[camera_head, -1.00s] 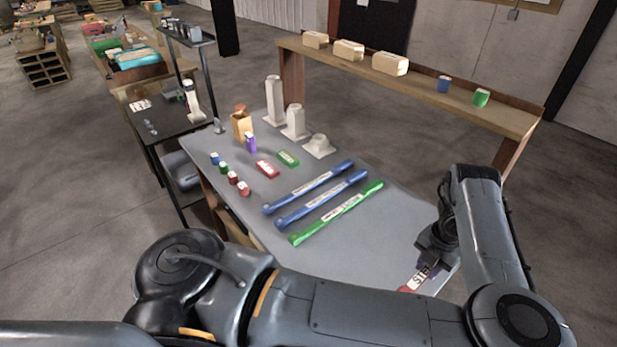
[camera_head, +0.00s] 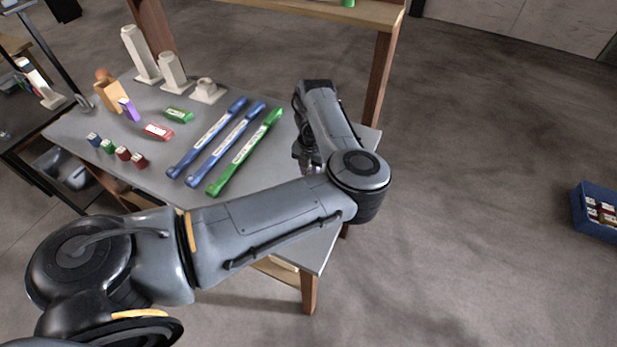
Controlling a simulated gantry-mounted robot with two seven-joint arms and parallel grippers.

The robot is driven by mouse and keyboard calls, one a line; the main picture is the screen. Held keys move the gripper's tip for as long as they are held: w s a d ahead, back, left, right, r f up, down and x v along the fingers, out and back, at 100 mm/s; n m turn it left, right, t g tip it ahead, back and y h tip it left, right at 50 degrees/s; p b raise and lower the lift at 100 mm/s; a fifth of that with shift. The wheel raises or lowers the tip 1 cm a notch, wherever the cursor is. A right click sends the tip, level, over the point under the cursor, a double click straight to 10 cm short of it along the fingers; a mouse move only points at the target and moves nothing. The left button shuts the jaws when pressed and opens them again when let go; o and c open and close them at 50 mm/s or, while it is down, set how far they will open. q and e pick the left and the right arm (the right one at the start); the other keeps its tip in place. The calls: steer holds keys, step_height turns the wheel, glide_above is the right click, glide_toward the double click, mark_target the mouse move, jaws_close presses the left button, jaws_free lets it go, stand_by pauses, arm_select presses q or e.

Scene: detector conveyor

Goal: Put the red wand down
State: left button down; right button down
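My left arm comes in from the left and reaches across the grey table (camera_head: 75,128). My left gripper (camera_head: 309,165) points down at the table's right part, right of the green wand (camera_head: 243,155). My own forearm hides most of the space under it. A small pale, pinkish patch shows at the fingertips, but I cannot make out a red wand there or whether the fingers are shut. Two blue wands (camera_head: 206,141) (camera_head: 224,147) lie side by side left of the green wand. My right gripper is not in view.
Small red (camera_head: 158,131) and green (camera_head: 176,115) blocks, several small bottles (camera_head: 123,153), a tan box (camera_head: 108,95) and white stands (camera_head: 172,72) occupy the table's left and back. A wooden shelf (camera_head: 340,9) stands behind. A blue crate (camera_head: 590,215) is at the far right.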

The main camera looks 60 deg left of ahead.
arm_select(q)
steer(key=shift+a+f, duration=0.2)
steer(key=shift+a, duration=0.05)
steer(key=shift+f+b, duration=0.45)
steer(key=shift+f, duration=1.5)
steer(key=shift+f, duration=0.15)
steer(key=c, duration=0.9)
jaws_free()
